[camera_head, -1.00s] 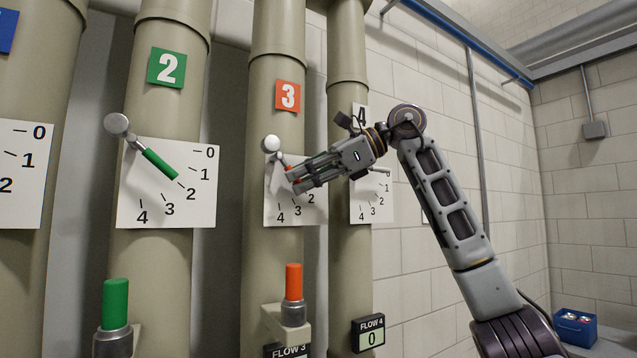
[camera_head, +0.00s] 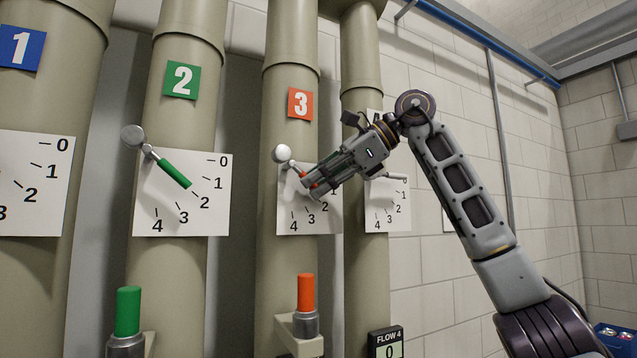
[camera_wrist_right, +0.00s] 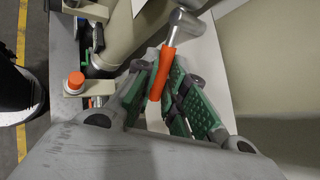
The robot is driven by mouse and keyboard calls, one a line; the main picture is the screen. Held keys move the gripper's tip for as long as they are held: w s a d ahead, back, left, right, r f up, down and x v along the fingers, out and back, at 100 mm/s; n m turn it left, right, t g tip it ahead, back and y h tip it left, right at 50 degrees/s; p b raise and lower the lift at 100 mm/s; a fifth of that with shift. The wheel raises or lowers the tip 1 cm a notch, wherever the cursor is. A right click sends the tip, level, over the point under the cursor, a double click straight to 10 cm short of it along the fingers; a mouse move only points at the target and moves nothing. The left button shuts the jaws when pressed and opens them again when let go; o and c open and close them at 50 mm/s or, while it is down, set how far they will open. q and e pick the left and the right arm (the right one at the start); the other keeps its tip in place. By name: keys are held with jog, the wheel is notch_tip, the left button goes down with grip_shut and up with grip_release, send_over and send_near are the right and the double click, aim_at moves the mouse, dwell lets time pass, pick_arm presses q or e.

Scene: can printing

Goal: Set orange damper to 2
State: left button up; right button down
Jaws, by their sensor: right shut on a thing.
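The orange damper lever (camera_head: 302,173) sits on the pipe labelled 3, with a round silver pivot (camera_head: 282,153) at the upper left of its white dial plate (camera_head: 288,218). My right gripper (camera_head: 310,185) is shut on the orange handle, which also shows between the green finger pads in the right wrist view (camera_wrist_right: 161,74). The lever slants down to the right from its pivot. Marks 2, 3 and 4 show; the gripper covers the upper right of the dial, so the exact reading is unclear. My left gripper is not in view.
A green lever (camera_head: 174,174) slants down-right on pipe 2 at the left. Dial 4 (camera_head: 378,218) is just right of my gripper. An orange-capped fitting (camera_head: 305,292) and a green-capped one (camera_head: 128,311) stand below. A FLOW 4 display (camera_head: 388,345) reads 0.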

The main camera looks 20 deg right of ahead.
jog(key=c, duration=1.5)
grip_release()
jog(key=shift+o, duration=0.2)
jog(key=v, duration=1.2)
jog(key=shift+d, duration=0.1)
